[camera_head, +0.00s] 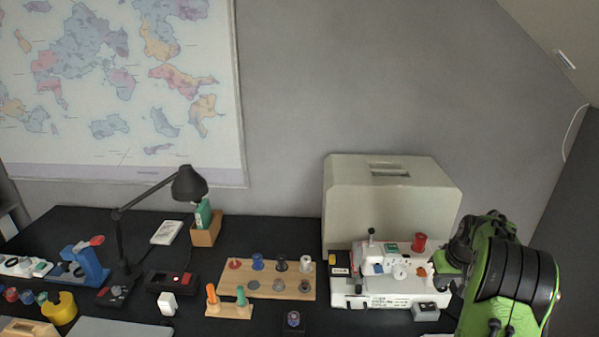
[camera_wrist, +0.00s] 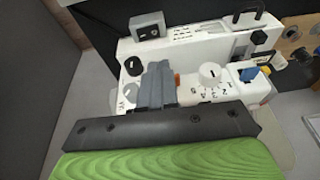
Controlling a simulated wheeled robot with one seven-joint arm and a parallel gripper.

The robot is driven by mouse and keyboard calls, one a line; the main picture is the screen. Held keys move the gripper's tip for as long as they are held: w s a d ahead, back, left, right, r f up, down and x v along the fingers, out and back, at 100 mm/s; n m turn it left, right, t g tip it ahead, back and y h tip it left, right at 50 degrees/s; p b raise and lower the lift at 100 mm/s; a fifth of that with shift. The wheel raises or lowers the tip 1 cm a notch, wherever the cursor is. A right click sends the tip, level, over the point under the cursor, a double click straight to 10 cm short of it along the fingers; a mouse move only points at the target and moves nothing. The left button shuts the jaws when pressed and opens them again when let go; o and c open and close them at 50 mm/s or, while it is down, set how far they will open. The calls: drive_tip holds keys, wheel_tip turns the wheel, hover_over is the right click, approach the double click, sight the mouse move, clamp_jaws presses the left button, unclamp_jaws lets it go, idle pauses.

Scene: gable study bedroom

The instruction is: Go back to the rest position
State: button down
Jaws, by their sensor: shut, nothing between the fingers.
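My green and black arm stands at the right in the head view. My gripper (camera_wrist: 157,80) shows in the wrist view as two grey fingers close together, with nothing between them. The fingers are over the white sewing machine (camera_wrist: 190,45) in that view; whether they touch it I cannot tell. In the head view the sewing machine (camera_head: 385,290) stands on the dark desk, just left of my arm. My fingertips are hard to make out there.
A large beige case (camera_head: 390,200) stands behind the sewing machine. To the left are a wooden board with spools (camera_head: 265,288), a black desk lamp (camera_head: 188,186), a blue device (camera_head: 88,264) and a yellow tape roll (camera_head: 60,308). A sloped ceiling and dark wall close in at the right.

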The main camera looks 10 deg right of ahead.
drive_tip(key=s+a+r+n+t+p, duration=0.1)
drive_tip(key=s+a+r, duration=0.3)
drive_tip(key=a+r, duration=0.65)
drive_tip(key=s+a+r+n, duration=0.1)
drive_tip(key=s+a+r, duration=0.45)
drive_tip(key=a, duration=0.85)
drive_tip(key=s+a+n+t+p, duration=0.1)
drive_tip(key=s+a, duration=0.8)
drive_tip(key=s, duration=0.5)
drive_tip(key=shift+a+r+y, duration=0.3)
drive_tip(key=shift+a+r, duration=0.05)
drive_tip(key=shift+r, duration=0.05)
drive_tip(key=shift+s+d, duration=0.15)
